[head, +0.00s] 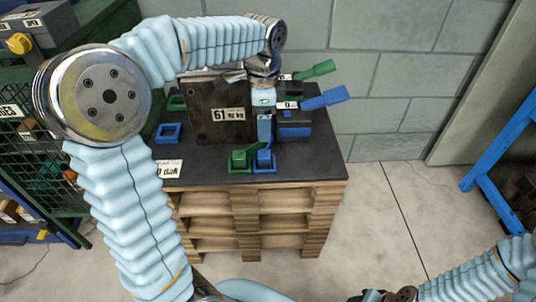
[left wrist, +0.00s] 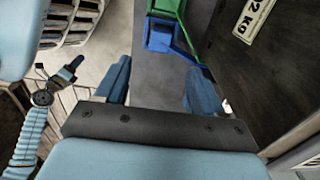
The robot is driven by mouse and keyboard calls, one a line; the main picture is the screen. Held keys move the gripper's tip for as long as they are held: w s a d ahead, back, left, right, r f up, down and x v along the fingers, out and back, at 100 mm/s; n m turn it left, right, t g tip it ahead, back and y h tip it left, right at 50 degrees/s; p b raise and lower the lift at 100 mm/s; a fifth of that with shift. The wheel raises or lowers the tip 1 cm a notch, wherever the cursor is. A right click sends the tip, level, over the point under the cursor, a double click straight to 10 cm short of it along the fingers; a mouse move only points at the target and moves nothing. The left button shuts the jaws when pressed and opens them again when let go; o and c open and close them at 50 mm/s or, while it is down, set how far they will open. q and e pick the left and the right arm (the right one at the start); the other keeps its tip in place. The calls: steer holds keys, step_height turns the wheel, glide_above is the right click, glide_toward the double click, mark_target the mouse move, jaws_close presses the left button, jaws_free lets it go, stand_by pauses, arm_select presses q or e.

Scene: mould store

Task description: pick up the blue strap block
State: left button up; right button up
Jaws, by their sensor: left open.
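My left gripper (head: 264,128) is above the black-topped pallet stand, jaws pointing down beside a dark upright mould plate. In the left wrist view its two blue fingers (left wrist: 160,88) are apart with nothing between them. A blue block with a square base (head: 264,160) stands near the stand's front edge, below the gripper and touching or very close to a green one (head: 240,159). A blue piece (left wrist: 160,36) beside a green one also shows beyond the fingers in the wrist view. I cannot tell for certain which blue piece is the strap block. My right gripper (left wrist: 70,71) is small and unclear.
The plate (head: 208,112) stands left of the gripper. A blue square frame (head: 168,132) lies on the black top (head: 312,168). Blue (head: 325,98) and green (head: 315,70) paddles stick out at right. A green mesh rack is at left; a wall stands behind.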

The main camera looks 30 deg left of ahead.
mark_target(264, 153)
arm_select(q)
step_height(264, 153, down, 11)
steer(key=shift+b, duration=0.3)
steer(key=shift+c, duration=0.3)
steer(key=c, duration=1)
steer(key=shift+r, duration=0.15)
